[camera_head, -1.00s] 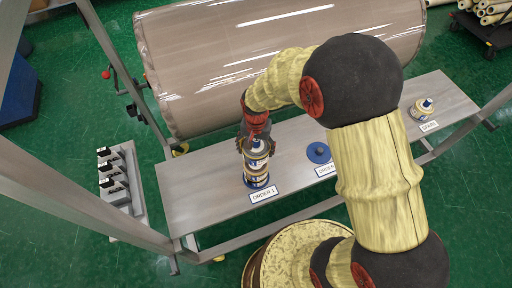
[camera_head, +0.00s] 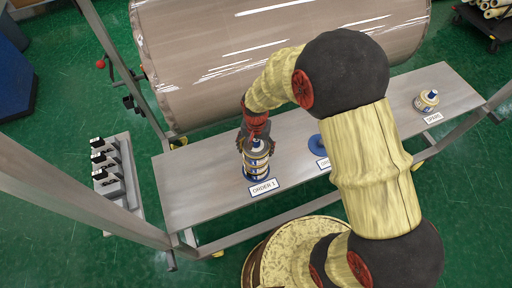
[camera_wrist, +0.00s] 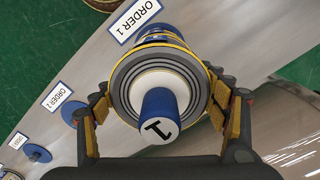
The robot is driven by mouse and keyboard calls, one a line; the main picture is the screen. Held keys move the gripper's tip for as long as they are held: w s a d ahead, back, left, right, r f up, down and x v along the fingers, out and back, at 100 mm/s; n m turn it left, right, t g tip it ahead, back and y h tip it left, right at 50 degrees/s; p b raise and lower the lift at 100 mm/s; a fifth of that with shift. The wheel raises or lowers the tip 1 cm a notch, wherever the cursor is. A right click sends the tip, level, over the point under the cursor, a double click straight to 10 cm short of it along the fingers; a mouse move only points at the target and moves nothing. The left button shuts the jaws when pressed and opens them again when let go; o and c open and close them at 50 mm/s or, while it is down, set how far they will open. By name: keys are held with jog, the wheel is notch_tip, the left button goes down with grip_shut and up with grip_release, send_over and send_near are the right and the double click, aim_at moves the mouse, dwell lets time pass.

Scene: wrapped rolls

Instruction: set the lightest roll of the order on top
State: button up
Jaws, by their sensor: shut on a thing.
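In the wrist view this roll (camera_wrist: 160,105) fills the middle between my fingers (camera_wrist: 165,108). It is upright, directly over a lower roll (camera_head: 257,172) at the ORDER 1 label (camera_head: 264,187), and appears to touch it. Most of the lower stack is hidden under the held roll in the wrist view, so I cannot tell its full makeup.
A blue disc (camera_head: 316,140) by the second label is empty and partly behind my arm. Another roll (camera_head: 427,102) stands at the SPARE label (camera_head: 433,118). A large wrapped cylinder (camera_head: 200,60) lies behind the bench (camera_head: 200,190). The bench's left end is clear.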

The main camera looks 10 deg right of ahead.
dwell(0.4)
jog(key=o, duration=1.4)
jog(key=shift+c, duration=0.2)
notch_tip(320, 180, up, 12)
jog(key=shift+f, duration=0.1)
